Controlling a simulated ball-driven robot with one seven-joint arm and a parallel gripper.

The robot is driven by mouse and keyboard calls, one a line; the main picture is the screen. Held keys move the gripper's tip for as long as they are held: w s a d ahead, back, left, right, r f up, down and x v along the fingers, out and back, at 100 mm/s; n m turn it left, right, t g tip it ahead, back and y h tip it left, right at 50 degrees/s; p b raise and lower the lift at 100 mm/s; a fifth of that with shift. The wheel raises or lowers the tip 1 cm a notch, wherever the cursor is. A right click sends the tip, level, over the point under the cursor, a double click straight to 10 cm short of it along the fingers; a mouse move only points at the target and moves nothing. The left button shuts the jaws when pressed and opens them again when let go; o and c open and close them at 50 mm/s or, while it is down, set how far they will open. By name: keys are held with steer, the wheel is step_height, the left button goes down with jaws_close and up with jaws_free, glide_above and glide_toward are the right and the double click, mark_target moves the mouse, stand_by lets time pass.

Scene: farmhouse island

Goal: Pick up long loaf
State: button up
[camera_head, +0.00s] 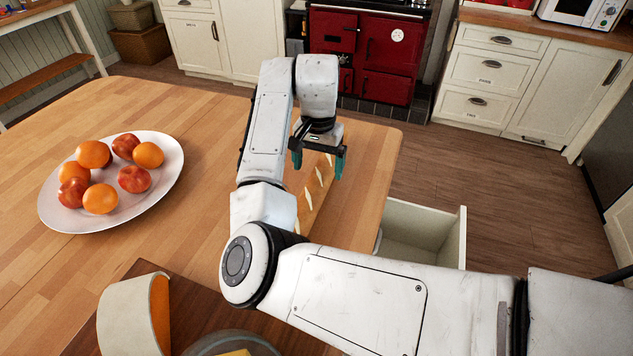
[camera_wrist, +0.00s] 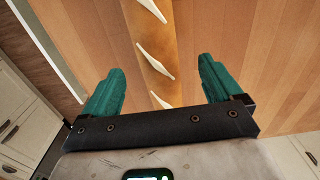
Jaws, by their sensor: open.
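The long loaf (camera_head: 314,194) lies on the wooden island top (camera_head: 370,185), near its right side. It is golden brown with pale slashes, and my arm hides part of it in the head view. My gripper (camera_head: 318,162) is open over the loaf's far part, pointing down. In the wrist view the loaf (camera_wrist: 152,52) runs between the two teal fingers of my gripper (camera_wrist: 160,88), with a gap on each side. The fingers do not touch it, as far as I can see.
A white plate (camera_head: 60,222) of oranges and red fruit stands at the left. A dark board (camera_head: 85,340) with a cut orange-fleshed piece (camera_head: 130,318) and a glass bowl (camera_head: 232,343) lies at the front. An open drawer (camera_head: 425,225) juts out on the right.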

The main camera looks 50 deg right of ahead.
mark_target(319, 175)
steer(key=shift+s+a+f+p, duration=0.15)
steer(key=shift+f+p, duration=0.5)
steer(key=shift+f, duration=2)
steer(key=shift+c, duration=0.3)
steer(key=c, duration=1.2)
